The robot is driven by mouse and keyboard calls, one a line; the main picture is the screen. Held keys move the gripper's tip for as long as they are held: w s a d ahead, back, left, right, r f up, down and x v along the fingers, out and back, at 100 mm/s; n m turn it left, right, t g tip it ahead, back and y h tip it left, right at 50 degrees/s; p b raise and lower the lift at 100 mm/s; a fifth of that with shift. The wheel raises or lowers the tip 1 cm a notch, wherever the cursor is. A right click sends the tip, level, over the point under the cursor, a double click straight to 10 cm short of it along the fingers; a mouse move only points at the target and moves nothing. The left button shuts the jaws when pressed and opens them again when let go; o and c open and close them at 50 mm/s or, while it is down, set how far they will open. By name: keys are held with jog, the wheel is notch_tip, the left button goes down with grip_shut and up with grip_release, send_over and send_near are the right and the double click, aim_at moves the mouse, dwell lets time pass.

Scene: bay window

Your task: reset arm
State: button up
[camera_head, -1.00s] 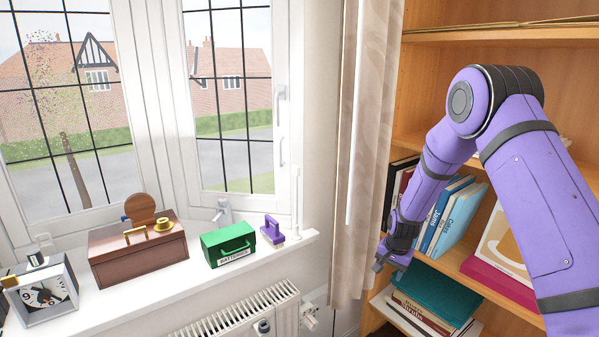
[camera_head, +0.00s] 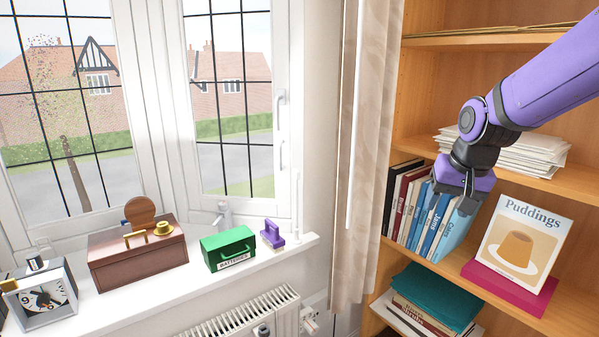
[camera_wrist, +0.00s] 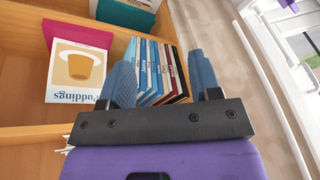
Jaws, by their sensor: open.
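My purple arm reaches in from the upper right in the head view. My gripper (camera_head: 450,198) hangs in front of the bookshelf, near the row of upright books (camera_head: 428,215). In the wrist view its two blue-grey fingers (camera_wrist: 163,85) stand wide apart with nothing between them. The book row (camera_wrist: 155,72) shows behind the fingers there. The "Puddings" book (camera_head: 522,243) stands on a magenta book (camera_head: 508,288) to the right of the gripper; it also shows upside down in the wrist view (camera_wrist: 78,70).
The windowsill holds a clock (camera_head: 42,295), a brown box (camera_head: 138,260), a green batteries box (camera_head: 229,248) and a purple object (camera_head: 272,233). A curtain (camera_head: 362,150) hangs left of the bookshelf. White papers (camera_head: 520,155) lie on the shelf behind the arm. A teal book (camera_head: 438,295) tops the lower pile.

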jog(key=s+r+n, duration=0.1)
jog(key=s+r, duration=0.2)
jog(key=s, duration=0.8)
jog(key=s+d+r+n+t, duration=0.1)
jog(key=s+r+n, duration=0.1)
jog(key=s, duration=0.9)
jog(key=shift+s+d+r+h, duration=0.2)
jog(key=shift+s+r+h, duration=0.15)
jog(key=shift+r, duration=0.3)
dwell(2.0)
